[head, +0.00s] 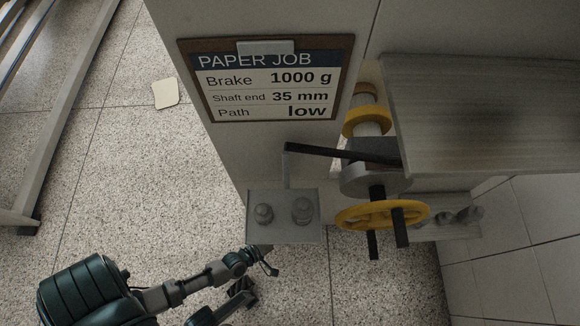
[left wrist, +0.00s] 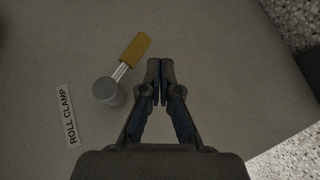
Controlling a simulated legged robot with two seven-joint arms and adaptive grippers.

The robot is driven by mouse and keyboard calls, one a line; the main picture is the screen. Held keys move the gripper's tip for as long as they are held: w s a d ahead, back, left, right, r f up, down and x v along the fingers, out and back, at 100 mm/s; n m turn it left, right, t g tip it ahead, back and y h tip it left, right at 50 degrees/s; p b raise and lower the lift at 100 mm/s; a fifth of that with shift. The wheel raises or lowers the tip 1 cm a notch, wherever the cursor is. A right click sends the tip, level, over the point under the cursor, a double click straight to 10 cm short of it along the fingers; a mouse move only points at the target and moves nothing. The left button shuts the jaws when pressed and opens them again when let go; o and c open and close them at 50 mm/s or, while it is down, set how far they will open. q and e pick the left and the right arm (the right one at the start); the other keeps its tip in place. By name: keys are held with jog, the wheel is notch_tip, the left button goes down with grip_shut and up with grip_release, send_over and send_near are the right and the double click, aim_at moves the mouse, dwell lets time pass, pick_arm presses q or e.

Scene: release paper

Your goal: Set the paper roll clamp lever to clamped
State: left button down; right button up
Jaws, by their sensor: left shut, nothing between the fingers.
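The roll clamp lever shows in the left wrist view, with a yellow handle (left wrist: 135,49) on thin rods from a round grey hub (left wrist: 107,91). The handle points up and right in that view. A white label reading ROLL CLAMP (left wrist: 70,117) is on the grey panel left of the hub. My left gripper (left wrist: 160,64) is shut and empty, just right of the yellow handle, with a small gap in the picture. In the head view my left arm comes in at the bottom left and reaches the cabinet's lower edge. I cannot make out the lever there.
A clipboard sign (head: 268,80) reads brake 1000 g, shaft end 35 mm, path low. A plate with two grey knobs (head: 283,213), a yellow handwheel (head: 382,214), a black bar (head: 335,154) and a yellow ring (head: 366,121) are on the machine.

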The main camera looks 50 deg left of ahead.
pick_arm(q)
jog(key=v, duration=0.6)
jog(key=shift+s, duration=0.3)
jog(key=shift+s, duration=0.1)
